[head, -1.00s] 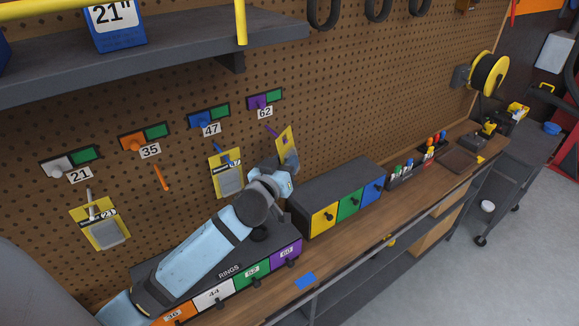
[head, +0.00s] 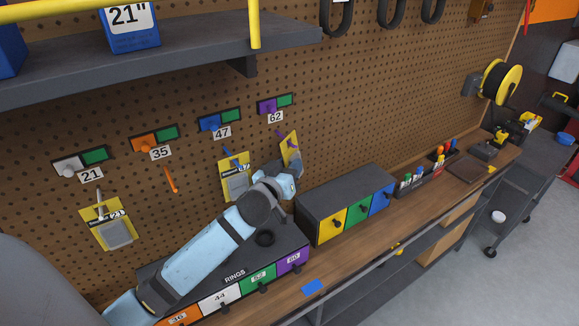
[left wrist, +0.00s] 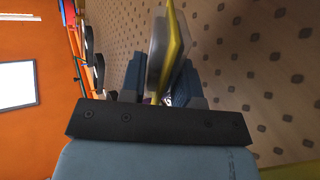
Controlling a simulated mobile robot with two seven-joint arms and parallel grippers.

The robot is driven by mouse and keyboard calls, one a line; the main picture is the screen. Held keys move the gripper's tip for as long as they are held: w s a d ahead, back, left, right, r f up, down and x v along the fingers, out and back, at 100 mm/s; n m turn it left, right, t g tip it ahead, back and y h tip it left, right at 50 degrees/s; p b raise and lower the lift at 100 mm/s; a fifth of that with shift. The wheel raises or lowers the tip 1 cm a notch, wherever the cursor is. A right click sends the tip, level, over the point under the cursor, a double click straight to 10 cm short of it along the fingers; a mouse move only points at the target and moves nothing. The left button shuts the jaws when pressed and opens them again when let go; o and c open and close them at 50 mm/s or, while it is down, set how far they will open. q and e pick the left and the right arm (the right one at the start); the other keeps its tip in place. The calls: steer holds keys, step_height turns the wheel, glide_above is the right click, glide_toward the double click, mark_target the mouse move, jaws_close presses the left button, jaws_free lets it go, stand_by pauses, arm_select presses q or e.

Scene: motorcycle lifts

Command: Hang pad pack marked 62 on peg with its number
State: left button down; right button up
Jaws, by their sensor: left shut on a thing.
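My left gripper (head: 290,173) is shut on a yellow-backed pad pack (head: 290,148). The pack is upright and nearly edge-on beside the purple peg (head: 281,133) under the label 62 (head: 275,117). In the left wrist view, the pack (left wrist: 176,45) stands between the fingers (left wrist: 158,85). Its printed number cannot be read here. I cannot tell whether the peg passes through its hole. My right gripper is not in view.
Packs hang at 21 (head: 110,231) and 47 (head: 235,182); the orange peg (head: 170,180) under 35 is bare. The RINGS drawer unit (head: 236,274) and coloured-drawer cabinet (head: 345,196) stand below. A grey shelf (head: 190,54) juts out above.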

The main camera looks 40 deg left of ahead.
arm_select(q)
steer(key=c, duration=0.8)
jaws_free()
steer(key=shift+s, duration=0.15)
steer(key=shift+s+d+f, duration=0.1)
steer(key=shift+s+f, duration=0.05)
steer(key=shift+s, duration=0.2)
steer(key=shift+s+d+r+b, duration=0.2)
steer(key=shift+s+b, duration=0.45)
steer(key=shift+s, duration=1.5)
steer(key=shift+s+d+f+b, duration=0.1)
steer(key=shift+s+d+b, duration=0.4)
steer(key=shift+s, duration=1.6)
steer(key=shift+s+d+r+b, duration=0.15)
steer(key=shift+s+b, duration=0.6)
steer(key=shift+s, duration=1.4)
